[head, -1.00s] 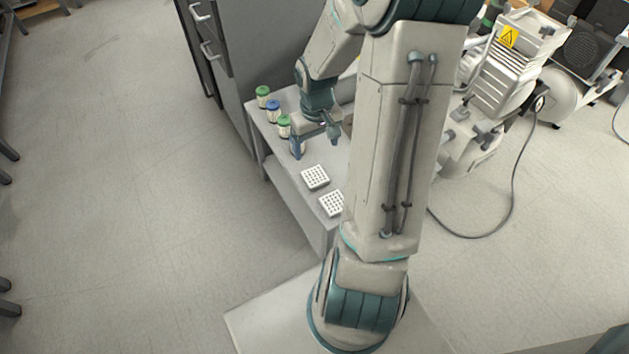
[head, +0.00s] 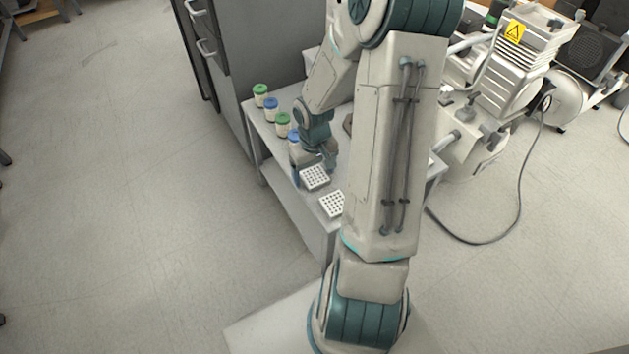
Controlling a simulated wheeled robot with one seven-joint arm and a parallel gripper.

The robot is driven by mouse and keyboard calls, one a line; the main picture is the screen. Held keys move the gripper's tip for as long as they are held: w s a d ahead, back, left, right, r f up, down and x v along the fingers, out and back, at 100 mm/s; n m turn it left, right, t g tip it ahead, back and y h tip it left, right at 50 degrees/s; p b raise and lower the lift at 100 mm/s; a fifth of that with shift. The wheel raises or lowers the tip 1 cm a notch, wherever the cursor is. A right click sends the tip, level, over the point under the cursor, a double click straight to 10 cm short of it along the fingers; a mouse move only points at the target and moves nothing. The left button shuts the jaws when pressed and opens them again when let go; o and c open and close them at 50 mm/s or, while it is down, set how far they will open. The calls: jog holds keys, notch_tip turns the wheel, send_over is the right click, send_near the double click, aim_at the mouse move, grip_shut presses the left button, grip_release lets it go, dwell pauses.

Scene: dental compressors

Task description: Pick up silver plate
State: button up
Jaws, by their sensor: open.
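My gripper (head: 313,171) is open, pointing down over the small grey table (head: 285,190). Its fingers are at the far edge of a white square block with rows of holes (head: 315,179); I cannot tell whether they touch it. A second such block (head: 331,205) lies nearer to me, partly covered by my arm. I cannot pick out a clearly silver plate. A dark brownish thing (head: 348,122) shows only in part beside my arm, and I cannot tell what it is. My arm hides much of the table's right side.
Several jars with green and blue lids (head: 271,104) stand along the table's left edge; the nearest is close to my gripper. A grey cabinet (head: 240,50) stands behind. A compressor (head: 500,80) and its cable (head: 500,235) are at right. The floor at left is clear.

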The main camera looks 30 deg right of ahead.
jog(key=c, duration=1.2)
jog(key=shift+o, duration=0.2)
jog(key=shift+r, duration=0.1)
